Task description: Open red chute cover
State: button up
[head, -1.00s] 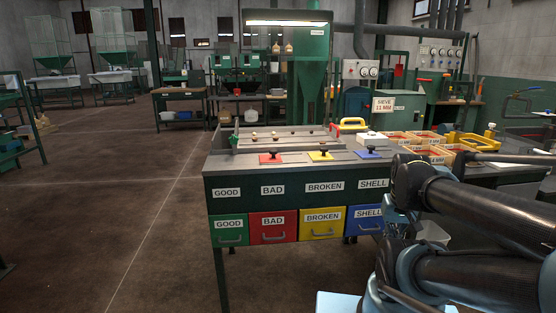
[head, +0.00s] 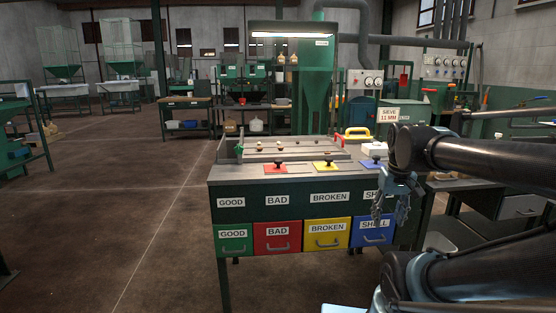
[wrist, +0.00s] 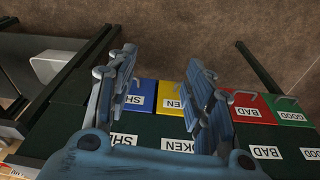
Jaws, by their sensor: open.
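The red chute cover (head: 277,168) is a flat red plate with a black knob on the grey top of the sorting table (head: 234,173). It looks closed, lying flat. A yellow cover (head: 325,165) and a partly hidden blue cover (head: 371,163) sit to its right. My gripper (head: 390,216) is open and empty, hanging in front of the table's right side near the SHELL labels, well right of the red cover. In the wrist view my gripper (wrist: 158,100) points down past the table front. The covers do not show in that view.
Green, red (head: 277,237), yellow (head: 327,232) and blue drawers line the table front. A tray with small round items (head: 290,149) lies behind the covers. A yellow handle (head: 357,133) and a SIEVE sign (head: 389,115) stand behind right. The floor at left is clear.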

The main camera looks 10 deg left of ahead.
jog(key=w+a+r+n, duration=0.3)
jog(key=w+a+r, duration=0.3)
jog(key=w+r, duration=0.3)
notch_tip(320, 180, up, 17)
jog(key=n+g, duration=0.2)
jog(key=n, duration=0.5)
send_over(277, 160)
jog(key=f, duration=1.7)
jog(key=shift+w+d+f, duration=0.1)
jog(key=shift+w+f, duration=0.05)
jog(key=shift+w, duration=0.15)
grip_shut()
